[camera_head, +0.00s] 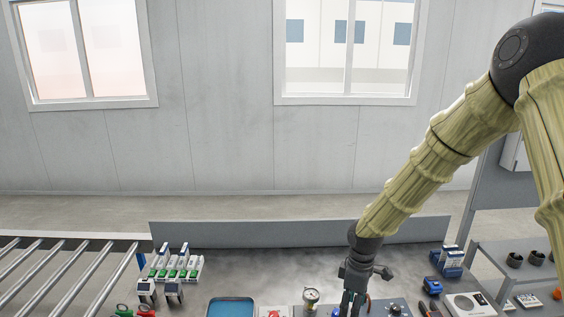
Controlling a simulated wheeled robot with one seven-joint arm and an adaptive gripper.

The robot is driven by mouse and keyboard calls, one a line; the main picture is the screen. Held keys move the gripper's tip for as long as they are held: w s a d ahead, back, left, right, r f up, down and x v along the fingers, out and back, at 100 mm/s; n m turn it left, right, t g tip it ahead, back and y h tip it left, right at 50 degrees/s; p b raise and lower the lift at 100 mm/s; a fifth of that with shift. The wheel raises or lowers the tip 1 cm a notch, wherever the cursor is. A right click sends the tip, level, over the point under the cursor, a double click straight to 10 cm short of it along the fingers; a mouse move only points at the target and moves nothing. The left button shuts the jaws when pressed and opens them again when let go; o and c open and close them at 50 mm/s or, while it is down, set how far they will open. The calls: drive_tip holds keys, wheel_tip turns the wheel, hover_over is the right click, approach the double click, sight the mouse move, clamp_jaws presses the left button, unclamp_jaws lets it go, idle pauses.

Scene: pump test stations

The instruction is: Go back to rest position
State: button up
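My arm, in a ribbed yellowish sleeve, comes in from the right and slopes down to the left over the bench. My gripper (353,303) points down at the bottom of the head view, just right of the middle. Its fingers look close together, but they are small and dark, so I cannot tell whether they are open or shut. I make out no object in them. A round pressure gauge (311,296) stands just left of the gripper. A panel with a dark knob (395,309) lies to its right.
A blue tray (231,307) lies left of the gauge. White and green modules (175,269) stand further left, beside a roller conveyor (62,272). Blue boxes (450,262) and a white device (468,304) are at the right. A low grey panel (250,234) backs the bench.

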drive_tip(key=s+a+f+m+b, duration=0.1)
drive_tip(key=s+f+m+b, duration=0.1)
drive_tip(key=s+f, duration=0.45)
drive_tip(key=s+f+m+y+b, duration=0.1)
drive_tip(key=s+f+m+b, duration=0.15)
drive_tip(key=f, duration=0.75)
drive_tip(key=s+a+f+m+b, duration=0.1)
drive_tip(key=s+f, duration=0.4)
drive_tip(key=f, duration=0.3)
drive_tip(key=s+d+f+m+b, duration=0.2)
drive_tip(key=s+f, duration=0.5)
drive_tip(key=s, duration=0.4)
drive_tip(key=s+d+f+m+h+b, duration=0.1)
drive_tip(key=s+d+f+m+b, duration=0.2)
drive_tip(key=s+f, duration=0.4)
drive_tip(key=s+m+b, duration=0.1)
drive_tip(key=s+m, duration=0.1)
drive_tip(key=s, duration=0.2)
drive_tip(key=shift+d+f+m+b, duration=0.3)
drive_tip(key=shift+d+m, duration=0.05)
